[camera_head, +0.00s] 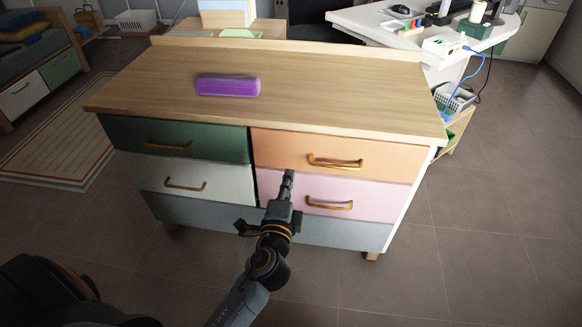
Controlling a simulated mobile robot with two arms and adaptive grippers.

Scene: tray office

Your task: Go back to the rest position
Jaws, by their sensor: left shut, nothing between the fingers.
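My left gripper (289,178) is in front of the dresser's drawers, near the left edge of the pink drawer (335,190). Its fingers are together with nothing between them. I cannot tell whether its tip touches the drawer front. My right gripper does not show. A purple case (227,86) lies on the wooden dresser top (340,95), well apart from the gripper.
The dresser also has green (175,138), orange (330,147), white and grey drawers, all looking closed, some with brass handles. A white desk (380,22) with office items stands at the back right. A striped rug (55,150) lies left. Bare tiled floor (450,260) is at right.

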